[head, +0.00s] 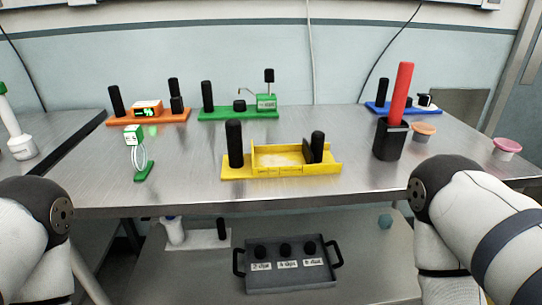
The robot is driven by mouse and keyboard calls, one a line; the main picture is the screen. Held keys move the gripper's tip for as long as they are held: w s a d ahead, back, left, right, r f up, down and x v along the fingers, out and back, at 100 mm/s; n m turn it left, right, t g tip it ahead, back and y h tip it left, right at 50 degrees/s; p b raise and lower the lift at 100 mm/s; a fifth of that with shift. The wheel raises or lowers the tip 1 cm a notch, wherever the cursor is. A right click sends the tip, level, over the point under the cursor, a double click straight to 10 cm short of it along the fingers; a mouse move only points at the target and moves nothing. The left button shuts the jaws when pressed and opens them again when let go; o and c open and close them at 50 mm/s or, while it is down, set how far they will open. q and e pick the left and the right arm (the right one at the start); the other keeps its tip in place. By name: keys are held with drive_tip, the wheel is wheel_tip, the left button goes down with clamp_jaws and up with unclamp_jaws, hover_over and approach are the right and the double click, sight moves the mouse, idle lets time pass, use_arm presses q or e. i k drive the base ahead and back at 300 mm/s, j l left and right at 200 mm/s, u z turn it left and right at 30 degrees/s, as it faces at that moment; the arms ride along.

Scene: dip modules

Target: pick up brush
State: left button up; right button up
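A long red handle (401,90) stands nearly upright in a black holder (389,142) at the right front of the metal table; it looks like the brush. Its lower end is hidden inside the holder, so I cannot see bristles. My left and right arms show only as links at the lower left and lower right edges. Neither of my grippers is in view, and nothing touches the red handle.
A yellow tray (285,171) with black posts stands left of the holder. Orange (425,129) and pink-lidded (507,146) cups are to its right. Orange (175,116), green (238,115) and blue (377,107) modules stand behind. A dark tray (290,277) sits on the lower shelf.

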sight(405, 70)
drive_tip(key=j+z, duration=0.15)
drive_tip(key=z, duration=0.25)
drive_tip(key=j+z, duration=0.2)
drive_tip(key=z, duration=0.2)
drive_tip(key=i, duration=0.05)
